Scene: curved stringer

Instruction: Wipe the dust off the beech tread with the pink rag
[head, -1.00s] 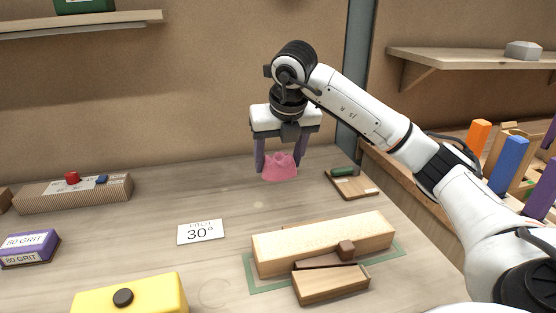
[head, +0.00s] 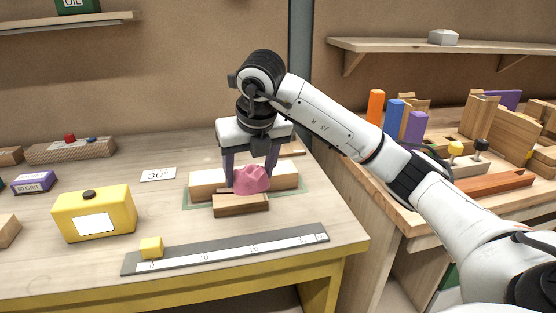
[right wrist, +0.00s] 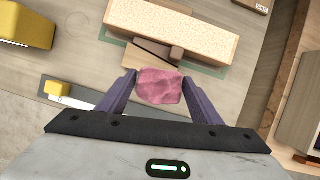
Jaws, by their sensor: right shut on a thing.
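The beech tread (head: 203,182) is a long pale block on a green-edged mat on the bench. In the right wrist view, its top (right wrist: 185,28) looks speckled, as if with dust. My right gripper (head: 250,186) is shut on the crumpled pink rag (head: 251,178), holding it in front of part of the tread in the head view. In the right wrist view, the rag (right wrist: 160,87) sits between the purple fingers, apart from the tread's top. Its height above the bench is hard to tell. My left gripper is not in view.
A smaller brown wood block (head: 240,206) lies right in front of the tread. A grey ruler strip (head: 200,257) with a yellow cube (head: 151,247) lies near the bench's front edge. A yellow box (head: 95,213) stands left. Bare bench lies between the box and the tread.

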